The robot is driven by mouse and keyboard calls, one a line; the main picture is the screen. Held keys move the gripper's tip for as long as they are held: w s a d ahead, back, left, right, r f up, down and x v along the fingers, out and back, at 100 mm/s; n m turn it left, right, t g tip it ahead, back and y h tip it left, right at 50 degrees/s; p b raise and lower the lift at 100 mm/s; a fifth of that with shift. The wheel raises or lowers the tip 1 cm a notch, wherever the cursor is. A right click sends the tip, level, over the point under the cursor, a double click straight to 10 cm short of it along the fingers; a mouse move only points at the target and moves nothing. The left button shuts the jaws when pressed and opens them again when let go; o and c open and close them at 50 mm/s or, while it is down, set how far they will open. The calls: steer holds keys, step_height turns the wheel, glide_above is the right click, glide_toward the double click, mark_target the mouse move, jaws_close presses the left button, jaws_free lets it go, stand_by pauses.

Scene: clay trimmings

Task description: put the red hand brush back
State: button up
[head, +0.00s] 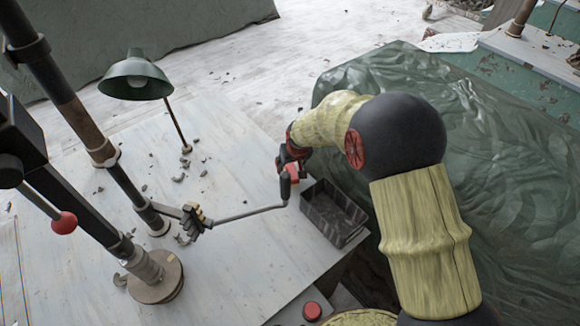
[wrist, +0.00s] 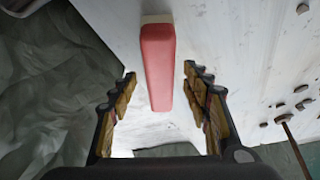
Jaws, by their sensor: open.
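The red hand brush (wrist: 158,70) shows in the wrist view as a long red block with a pale strip at its far end. Its near end lies between the two fingers of my gripper (wrist: 160,105), which is open, with a visible gap on each side. I cannot tell its height over the table. In the head view my gripper (head: 287,168) is over the right edge of the table, beside the dark tray, and mostly hidden by my arm. A small red patch shows there; I cannot tell whether it is the brush.
A dark open tray (head: 346,236) is at the table's right edge. A crank rod (head: 245,214) with a black grip reaches close to my gripper. A green lamp (head: 135,80) and clay trimmings (head: 178,178) are on the white table (head: 240,265). Green sheeting (head: 500,190) lies to the right.

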steer(key=p+v, duration=0.2)
steer(key=v, duration=0.8)
steer(key=s+d+r+m, duration=0.1)
steer(key=s+d+r, duration=0.3)
steer(key=s+r, duration=0.35)
steer(key=s+d+r, duration=0.4)
steer(key=s+r, duration=0.3)
steer(key=r, duration=0.2)
steer(key=s+d+r, duration=0.2)
steer(key=s, duration=0.7)
steer(key=s+d+r+m+t+h, duration=0.1)
steer(key=s+d+r, duration=0.1)
steer(key=s, duration=0.7)
steer(key=shift+d, duration=0.2)
steer(key=shift+r, duration=0.1)
steer(key=shift+c, duration=0.9)
